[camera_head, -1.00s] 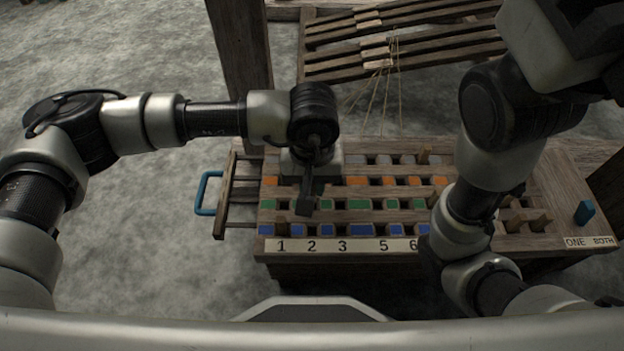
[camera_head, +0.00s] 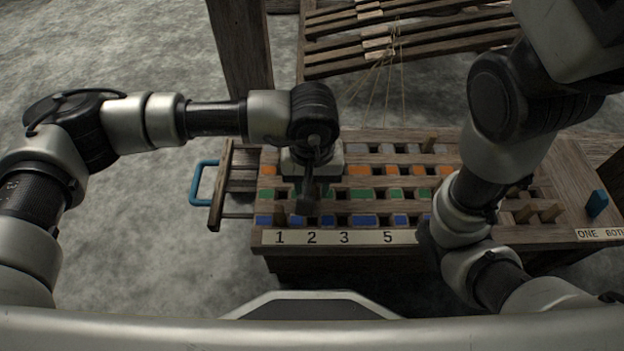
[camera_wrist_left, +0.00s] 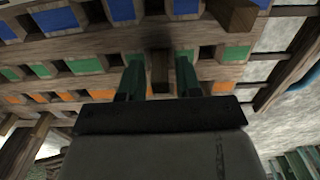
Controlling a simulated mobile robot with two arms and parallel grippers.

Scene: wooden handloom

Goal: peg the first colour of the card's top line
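The wooden peg board (camera_head: 380,181) has rows of white, orange, green and blue squares with holes between them, and a numbered strip (camera_head: 365,237) along its near edge. My left gripper (camera_head: 305,204) points down over the green and blue rows, near numbers 1 and 2. In the left wrist view its fingers (camera_wrist_left: 160,78) are apart over the green row, with a brown wooden piece (camera_wrist_left: 160,72), apparently a peg, between them and gaps at its sides. A wooden peg (camera_wrist_left: 235,14) stands by the blue row. No card is visible. My right gripper is hidden.
A blue handle (camera_head: 203,185) sticks out at the board's left. Wooden pegs (camera_head: 540,212) and a blue peg (camera_head: 597,204) stand at the right, by the label ONE BOTH. Slats with hanging cords (camera_head: 395,50) are behind. My right arm covers part of the board.

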